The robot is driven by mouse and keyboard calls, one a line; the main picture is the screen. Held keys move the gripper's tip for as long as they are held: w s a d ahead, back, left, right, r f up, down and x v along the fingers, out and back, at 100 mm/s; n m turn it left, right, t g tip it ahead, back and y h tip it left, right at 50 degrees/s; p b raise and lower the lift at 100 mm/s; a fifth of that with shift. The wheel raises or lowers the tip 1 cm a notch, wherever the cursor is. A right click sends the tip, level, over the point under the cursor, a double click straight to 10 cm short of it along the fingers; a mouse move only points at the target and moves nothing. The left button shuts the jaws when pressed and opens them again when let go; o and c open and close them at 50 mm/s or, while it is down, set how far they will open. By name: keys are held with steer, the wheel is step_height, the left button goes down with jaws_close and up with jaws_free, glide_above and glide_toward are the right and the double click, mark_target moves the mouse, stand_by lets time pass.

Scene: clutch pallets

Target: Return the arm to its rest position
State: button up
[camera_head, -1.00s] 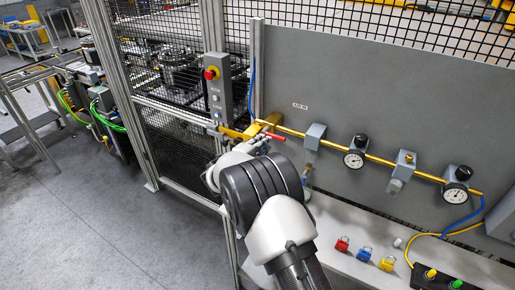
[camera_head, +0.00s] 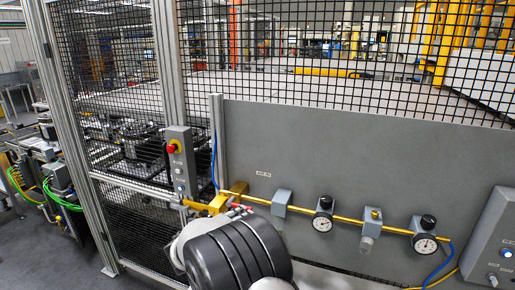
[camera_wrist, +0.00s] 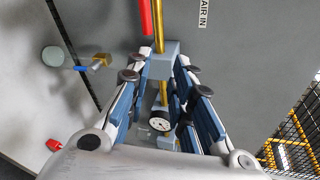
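My arm (camera_head: 235,255) rises from the bottom of the head view, its dark joint in front of the grey panel. My gripper (camera_wrist: 162,62) shows in the wrist view with its two blue-padded fingers spread apart. Nothing is held between them. Beyond the fingers are the yellow pipe (camera_wrist: 159,30), a grey block (camera_wrist: 165,58) and a round gauge (camera_wrist: 160,121). A red handle (camera_wrist: 146,17) lies past the fingertips, apart from them. In the head view the gripper is mostly hidden behind my arm.
A mesh fence (camera_head: 120,60) stands behind. The grey panel (camera_head: 370,150) carries the yellow pipe, gauges (camera_head: 322,222) and a regulator (camera_head: 370,222). A control box with a red button (camera_head: 172,148) is left of it. A grey box (camera_head: 495,240) stands right. A red padlock (camera_wrist: 54,145) shows in the wrist view.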

steer(key=s+d+r+m+g+h+b, duration=0.1)
steer(key=s+d+r+m+g+b, duration=0.1)
steer(key=s+d+m, duration=0.35)
steer(key=s+d+r+m+g+h+b, duration=0.1)
steer(key=s+d+r+m+g+b, duration=0.15)
steer(key=d+m, duration=0.6)
steer(key=s+d+f+m+g+y+b, duration=0.2)
steer(key=s+d+m+g+b, duration=0.15)
steer(key=s+d+m, duration=0.8)
steer(key=s+a+f+m+y+b, duration=0.1)
steer(key=s+f+m+y+b, duration=0.2)
steer(key=s+m, duration=0.7)
steer(key=s+a+f+m+y+b, duration=0.2)
steer(key=s+f+m, duration=0.4)
steer(key=s+m, duration=0.4)
steer(key=s+y+b, duration=0.1)
steer(key=s+b, duration=0.1)
steer(key=s, duration=0.2)
steer(key=shift+s+a+g+y, duration=0.25)
steer(key=shift+a+g+y, duration=0.05)
steer(key=shift+y, duration=0.1)
steer(key=shift+d, duration=0.1)
